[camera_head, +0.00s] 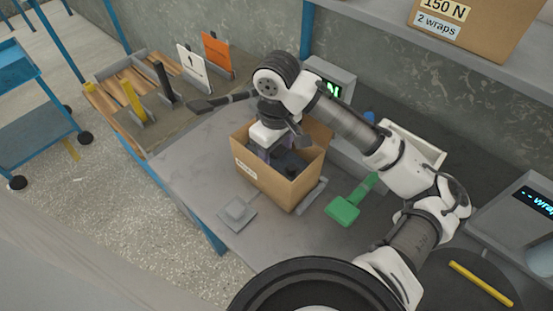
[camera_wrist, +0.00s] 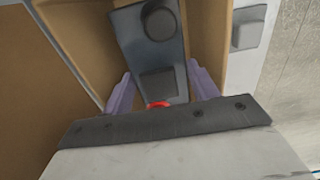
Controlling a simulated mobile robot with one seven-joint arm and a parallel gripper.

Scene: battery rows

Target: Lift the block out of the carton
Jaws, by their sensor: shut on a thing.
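The open carton (camera_head: 258,180) stands on the grey bench in the head view. Its cardboard wall (camera_wrist: 205,40) also shows in the wrist view. The dark grey block (camera_wrist: 150,48) is inside the carton, with a round black knob and a square black part on its face and a bit of red near my gripper. In the head view its dark top (camera_head: 292,163) shows just above the carton's front wall. My gripper (camera_wrist: 160,95) reaches down into the carton and is shut on the block, one purple finger on each side. The block's underside is hidden.
A green tool (camera_head: 343,210) lies right of the carton. A wooden rack (camera_head: 125,90) with upright pieces stands at left. A shelf with a large box (camera_head: 480,25) is at upper right.

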